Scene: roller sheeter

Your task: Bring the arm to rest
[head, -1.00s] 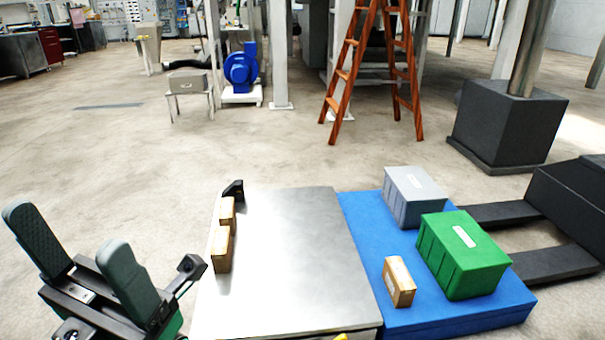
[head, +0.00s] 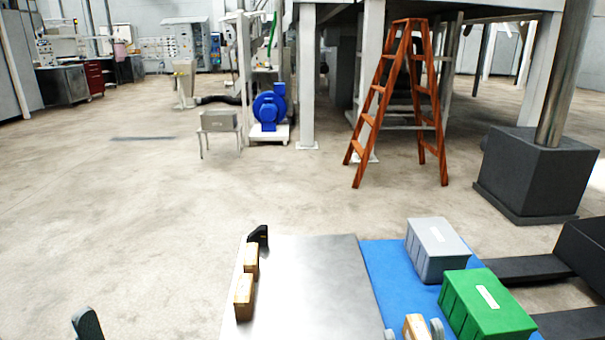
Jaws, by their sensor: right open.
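My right gripper (head: 413,332) shows only as two grey fingertips at the bottom edge. They are apart, one on each side of a small brown box (head: 416,325) on the blue platform (head: 388,280). I cannot tell whether they touch it. My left gripper (head: 88,322) shows only as one dark fingertip at the bottom left, with nothing visible at it. The rest of both arms is out of view.
A steel table (head: 310,290) carries two brown boxes (head: 244,297) and a black bracket (head: 258,235) along its left edge. A grey bin (head: 438,250) and green bin (head: 487,303) stand on the blue platform. The floor at left is clear.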

